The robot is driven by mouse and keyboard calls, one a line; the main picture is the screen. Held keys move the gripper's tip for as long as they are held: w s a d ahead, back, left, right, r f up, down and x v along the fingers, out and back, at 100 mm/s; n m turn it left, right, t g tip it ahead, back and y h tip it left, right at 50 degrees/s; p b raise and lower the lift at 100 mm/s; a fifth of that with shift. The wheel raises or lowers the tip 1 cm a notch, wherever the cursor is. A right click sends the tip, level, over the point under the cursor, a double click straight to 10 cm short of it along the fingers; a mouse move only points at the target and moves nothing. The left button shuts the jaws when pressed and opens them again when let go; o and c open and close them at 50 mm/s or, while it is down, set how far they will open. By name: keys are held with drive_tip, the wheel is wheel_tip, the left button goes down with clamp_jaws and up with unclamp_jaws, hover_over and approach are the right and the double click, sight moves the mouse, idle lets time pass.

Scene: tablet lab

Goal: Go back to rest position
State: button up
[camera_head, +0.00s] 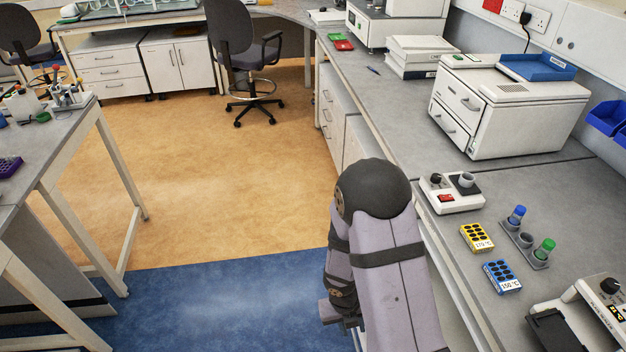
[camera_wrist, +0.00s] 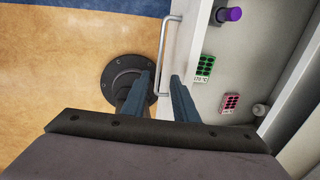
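My gripper (camera_wrist: 161,84) shows in the wrist view with its two blue-grey fingers spread apart. Nothing is held between them. It points down over the white front of what looks like an open drawer (camera_wrist: 188,62). The silver drawer handle (camera_wrist: 166,55) lies beyond and partly between the fingers; I cannot tell whether they touch it. In the head view my bent arm fills the lower middle, beside the bench front, and my fingertips are hidden.
The drawer holds a green-topped block (camera_wrist: 205,68), a pink block (camera_wrist: 229,102) and a purple-capped vial (camera_wrist: 232,14). On the right bench are a yellow block (camera_head: 477,238), a blue block (camera_head: 502,277) and a vial rack (camera_head: 525,242). Open floor (camera_head: 190,180) lies left.

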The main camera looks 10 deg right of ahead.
wheel_tip(320, 180, up, 12)
drive_tip(key=s+d+f+m, duration=0.1)
drive_tip(key=s+d+m, duration=0.1)
drive_tip(key=m, duration=1.6)
drive_tip(key=s+a+r+m+y, duration=0.1)
drive_tip(key=s+a+r+m, duration=0.1)
drive_tip(key=m, duration=0.7)
drive_tip(key=s+a+r+m+y, duration=0.1)
drive_tip(key=s+a+r+m, duration=0.1)
drive_tip(key=s+r+m, duration=0.2)
drive_tip(key=shift+a+r+m, duration=0.35)
drive_tip(key=shift+r+m, duration=0.65)
drive_tip(key=shift+m, duration=1.4)
drive_tip(key=shift+o, duration=0.4)
